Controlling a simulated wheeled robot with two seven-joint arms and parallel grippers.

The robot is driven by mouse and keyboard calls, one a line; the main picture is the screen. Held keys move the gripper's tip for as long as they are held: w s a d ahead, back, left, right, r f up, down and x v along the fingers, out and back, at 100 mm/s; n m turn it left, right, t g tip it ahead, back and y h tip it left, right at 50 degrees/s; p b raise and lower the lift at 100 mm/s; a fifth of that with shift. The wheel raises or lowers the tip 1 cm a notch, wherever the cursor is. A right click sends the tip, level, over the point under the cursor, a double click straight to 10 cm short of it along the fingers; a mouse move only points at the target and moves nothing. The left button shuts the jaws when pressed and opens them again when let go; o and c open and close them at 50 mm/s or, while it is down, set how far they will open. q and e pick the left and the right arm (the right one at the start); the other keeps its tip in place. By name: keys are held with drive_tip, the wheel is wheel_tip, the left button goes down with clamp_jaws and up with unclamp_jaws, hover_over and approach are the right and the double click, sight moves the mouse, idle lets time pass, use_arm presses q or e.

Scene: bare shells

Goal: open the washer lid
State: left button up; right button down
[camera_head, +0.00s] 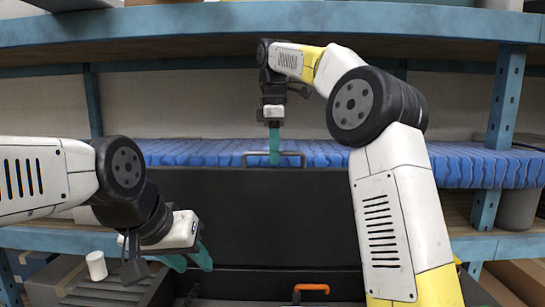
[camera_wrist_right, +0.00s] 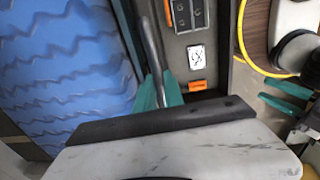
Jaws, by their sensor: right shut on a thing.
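The washer lid (camera_head: 250,215) is a wide black panel standing raised in the head view, with its broad face toward me. A grey bar handle (camera_head: 293,154) is at its top edge. My right gripper (camera_head: 274,150) comes down from above, its teal fingers shut on this handle. In the right wrist view, the handle bar (camera_wrist_right: 151,45) runs to between the teal fingers (camera_wrist_right: 160,92). My left gripper (camera_head: 190,259) is open and empty, low in front of the panel's lower left part. The washer body below is mostly hidden or out of frame.
A blue shelf (camera_head: 250,20) runs overhead, with a blue wavy mat (camera_head: 200,152) on a level behind the lid. A blue post (camera_head: 505,95) stands at right. A small white cylinder (camera_head: 96,265) is at lower left. An orange part (camera_head: 311,287) shows at the bottom.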

drive_tip(key=shift+w+d+f, duration=0.1)
drive_tip(key=shift+w, duration=0.05)
drive_tip(key=c, duration=1.5)
unclamp_jaws()
drive_tip(key=shift+o, duration=0.2)
drive_tip(key=shift+r, duration=0.2)
drive_tip(key=shift+r, duration=1.5)
drive_tip(key=shift+s+r, duration=0.15)
drive_tip(key=shift+s, duration=0.05)
drive_tip(key=s+r, duration=0.1)
drive_tip(key=s, duration=1.4)
drive_tip(key=shift+s+r, duration=0.2)
drive_tip(key=shift+s, duration=0.15)
